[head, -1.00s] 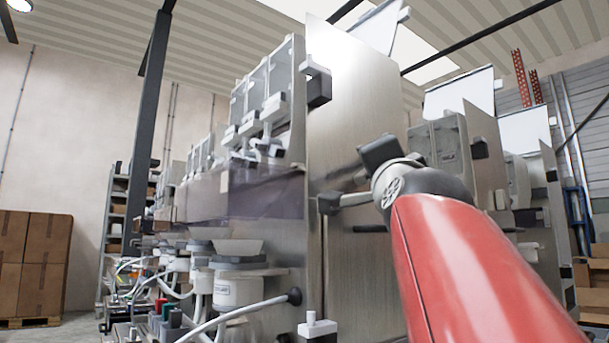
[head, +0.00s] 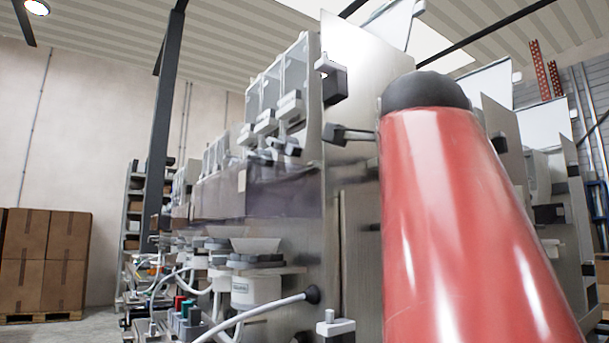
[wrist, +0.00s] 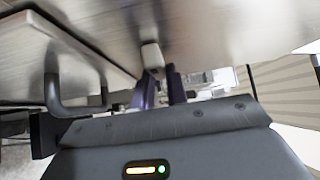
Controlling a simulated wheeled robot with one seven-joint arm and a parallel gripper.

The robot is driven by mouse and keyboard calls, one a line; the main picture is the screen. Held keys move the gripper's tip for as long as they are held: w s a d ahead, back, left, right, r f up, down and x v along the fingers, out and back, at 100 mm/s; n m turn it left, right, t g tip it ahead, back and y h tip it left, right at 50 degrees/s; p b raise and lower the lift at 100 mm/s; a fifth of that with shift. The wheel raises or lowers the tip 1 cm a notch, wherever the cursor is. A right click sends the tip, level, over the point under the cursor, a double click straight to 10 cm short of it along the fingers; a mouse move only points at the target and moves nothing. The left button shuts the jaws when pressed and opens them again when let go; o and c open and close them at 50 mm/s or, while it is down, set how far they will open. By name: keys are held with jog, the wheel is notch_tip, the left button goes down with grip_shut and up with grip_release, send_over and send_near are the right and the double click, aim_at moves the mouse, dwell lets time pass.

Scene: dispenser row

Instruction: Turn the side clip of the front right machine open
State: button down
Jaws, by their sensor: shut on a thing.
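The front right machine (head: 350,215) has a tall bare steel side panel. In the wrist view, the pale end of the side clip (wrist: 152,57) stands against the steel between the fingertips of my gripper (wrist: 161,78). My gripper is shut on it. Most of the clip is hidden by the fingers, and I cannot tell how far it is turned. In the head view, my red arm covers the right of the panel. A small dark two-pronged part (head: 338,133) shows left of the arm; which piece it is is unclear.
A dark U-shaped handle (wrist: 75,108) lies close left of my gripper. A hose (head: 265,310) runs in front. Boxes (head: 45,260) stand far left.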

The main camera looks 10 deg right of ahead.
jog(key=shift+m+g, duration=0.3)
jog(key=shift+m, duration=0.1)
jog(key=c, duration=1.4)
grip_release()
jog(key=b+v, duration=0.1)
jog(key=v, duration=0.6)
jog(key=shift+s+b, duration=0.4)
jog(key=shift+s+a, duration=0.1)
jog(key=shift+a, duration=0.1)
